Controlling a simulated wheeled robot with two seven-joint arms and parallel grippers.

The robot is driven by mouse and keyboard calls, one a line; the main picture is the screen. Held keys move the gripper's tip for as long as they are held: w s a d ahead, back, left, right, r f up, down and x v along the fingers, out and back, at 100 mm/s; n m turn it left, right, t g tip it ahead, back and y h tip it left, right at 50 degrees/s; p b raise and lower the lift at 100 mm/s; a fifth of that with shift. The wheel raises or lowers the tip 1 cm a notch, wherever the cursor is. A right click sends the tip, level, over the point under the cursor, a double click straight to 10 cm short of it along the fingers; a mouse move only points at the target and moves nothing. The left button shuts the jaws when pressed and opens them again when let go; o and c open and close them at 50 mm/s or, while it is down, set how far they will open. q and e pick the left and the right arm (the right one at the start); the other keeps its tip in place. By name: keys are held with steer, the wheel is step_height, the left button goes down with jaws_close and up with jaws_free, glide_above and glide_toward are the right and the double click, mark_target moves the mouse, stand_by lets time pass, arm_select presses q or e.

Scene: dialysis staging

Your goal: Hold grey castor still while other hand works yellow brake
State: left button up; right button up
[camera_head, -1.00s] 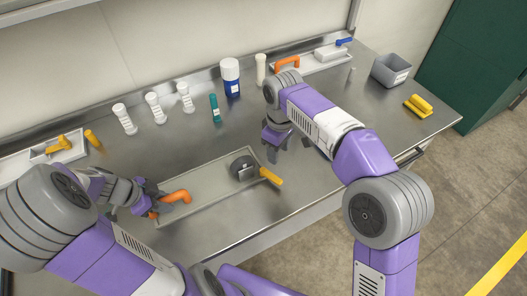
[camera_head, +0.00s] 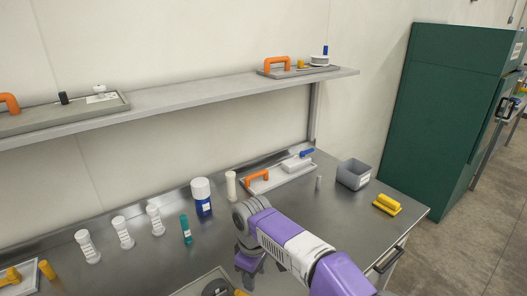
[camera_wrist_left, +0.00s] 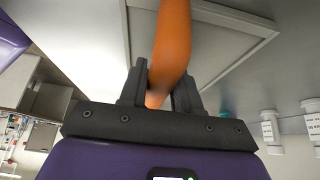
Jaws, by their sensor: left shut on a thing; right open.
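In the head view the grey castor (camera_head: 216,288) shows only as a dark wheel top at the bottom edge, on a grey tray (camera_head: 190,290) that is mostly cut off. A sliver of the yellow brake (camera_head: 240,293) shows beside it. My right gripper (camera_head: 249,270) is open and empty, just above and to the right of the castor in the picture. In the left wrist view my left gripper (camera_wrist_left: 160,92) is shut on an orange handle (camera_wrist_left: 172,45), which is fixed to a grey board (camera_wrist_left: 215,45). My left gripper is outside the head view.
White bottles (camera_head: 122,232), a teal tube (camera_head: 186,230) and a blue-and-white bottle (camera_head: 202,197) stand along the back of the steel table. A shelf (camera_head: 200,97) runs above.

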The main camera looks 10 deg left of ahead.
arm_select(q)
steer(key=o, duration=1.1)
steer(key=shift+c, duration=0.2)
steer(key=shift+o, duration=0.3)
steer(key=shift+o, duration=0.9)
steer(key=shift+r+p, duration=2.5)
steer(key=shift+r, duration=1.55)
